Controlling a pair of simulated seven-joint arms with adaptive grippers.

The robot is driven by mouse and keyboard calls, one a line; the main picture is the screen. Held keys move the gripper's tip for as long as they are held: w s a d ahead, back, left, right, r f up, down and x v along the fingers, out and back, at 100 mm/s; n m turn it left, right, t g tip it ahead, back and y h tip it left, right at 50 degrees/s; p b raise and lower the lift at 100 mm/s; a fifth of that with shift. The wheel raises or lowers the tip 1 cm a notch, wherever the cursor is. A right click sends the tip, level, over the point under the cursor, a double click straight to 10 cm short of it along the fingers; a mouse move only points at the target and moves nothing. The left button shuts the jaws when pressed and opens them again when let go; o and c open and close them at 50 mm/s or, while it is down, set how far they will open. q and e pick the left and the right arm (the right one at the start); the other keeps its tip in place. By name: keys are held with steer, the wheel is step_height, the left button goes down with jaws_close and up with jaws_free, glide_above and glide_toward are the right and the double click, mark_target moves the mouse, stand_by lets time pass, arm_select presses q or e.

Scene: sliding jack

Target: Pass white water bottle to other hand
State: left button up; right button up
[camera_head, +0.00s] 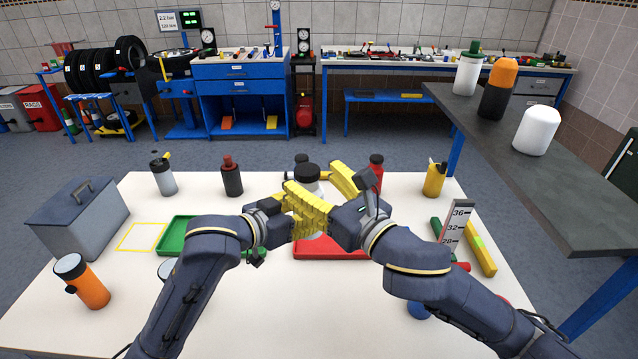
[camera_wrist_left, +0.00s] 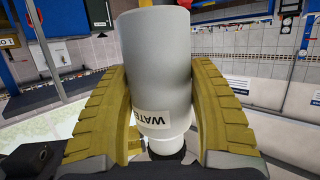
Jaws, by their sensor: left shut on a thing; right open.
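The white water bottle (camera_head: 312,187) stands upright above the middle of the table, its black cap on top and most of its body hidden behind yellow fingers in the head view. In the left wrist view the bottle (camera_wrist_left: 155,75) fills the space between the fingers, with its "WATER" label upside down. My left gripper (camera_head: 299,203) is shut on the bottle. My right gripper (camera_head: 329,190) is open, its yellow fingers close by the bottle from the right. The fingers of both overlap in the head view, so I cannot tell whether the right ones touch the bottle.
The white table (camera_head: 130,290) holds a red tray (camera_head: 325,252) below the grippers and a green tray (camera_head: 175,236) to the left. A grey toolbox (camera_head: 80,222), an orange bottle (camera_head: 85,283), a red bottle (camera_head: 376,172) and a yellow bottle (camera_head: 434,180) stand around.

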steer(key=shift+w+d+f+h, duration=0.25)
steer(key=shift+w+f+h, duration=0.1)
steer(key=shift+w+h, duration=0.1)
steer(key=shift+x, duration=2.3)
steer(key=shift+s, duration=0.1)
jaws_close()
arm_select(q)
steer(key=o, duration=1.4)
